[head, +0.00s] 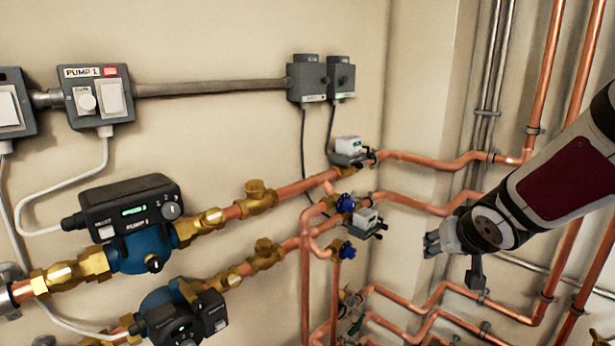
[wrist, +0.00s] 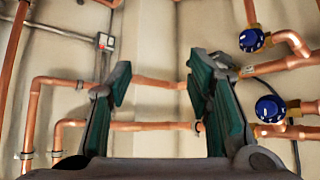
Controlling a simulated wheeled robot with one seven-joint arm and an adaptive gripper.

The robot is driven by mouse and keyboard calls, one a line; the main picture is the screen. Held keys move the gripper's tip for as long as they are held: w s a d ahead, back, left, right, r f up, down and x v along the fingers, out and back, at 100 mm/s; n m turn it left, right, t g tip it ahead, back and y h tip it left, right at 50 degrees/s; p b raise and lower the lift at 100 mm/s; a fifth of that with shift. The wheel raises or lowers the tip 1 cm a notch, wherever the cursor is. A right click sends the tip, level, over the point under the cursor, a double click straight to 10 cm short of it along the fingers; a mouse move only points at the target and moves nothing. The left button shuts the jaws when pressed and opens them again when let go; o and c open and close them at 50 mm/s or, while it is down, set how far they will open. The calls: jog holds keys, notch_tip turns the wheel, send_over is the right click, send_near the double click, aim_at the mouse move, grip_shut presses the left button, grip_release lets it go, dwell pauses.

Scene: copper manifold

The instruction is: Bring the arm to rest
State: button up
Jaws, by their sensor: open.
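My arm comes in from the right edge of the head view and reaches toward the copper pipes. My gripper (head: 432,243) is at its end, right of the small valve actuators and in front of the pipes. The wrist view shows my gripper (wrist: 160,85) from behind, with its two green-padded fingers spread wide. Nothing is between the fingers; copper pipe (wrist: 155,126) and wall show through the gap. I cannot tell how far the fingertips are from the pipes.
Blue valve knobs (wrist: 271,108) are close to the right finger in the wrist view. In the head view, Pump 1 (head: 130,215) and a second pump (head: 180,315) are at left. Pump switches (head: 97,98) and grey boxes (head: 307,78) are on the wall. Vertical copper pipes (head: 545,65) stand behind my arm.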

jog(key=s+a+r+g, duration=0.1)
jog(key=s+a+r, duration=0.1)
jog(key=s, duration=0.8)
jog(key=s+a+r+n+g+y+p, duration=0.1)
jog(key=s+a+r+g, duration=0.1)
jog(key=s, duration=0.8)
jog(key=s+a+r+g+p, duration=0.1)
jog(key=s+a+r, duration=0.2)
jog(key=s, duration=0.7)
jog(key=shift+s+a+n+g, duration=0.3)
jog(key=shift+a+g, duration=0.1)
jog(key=shift+a, duration=0.35)
jog(key=shift+w, duration=0.1)
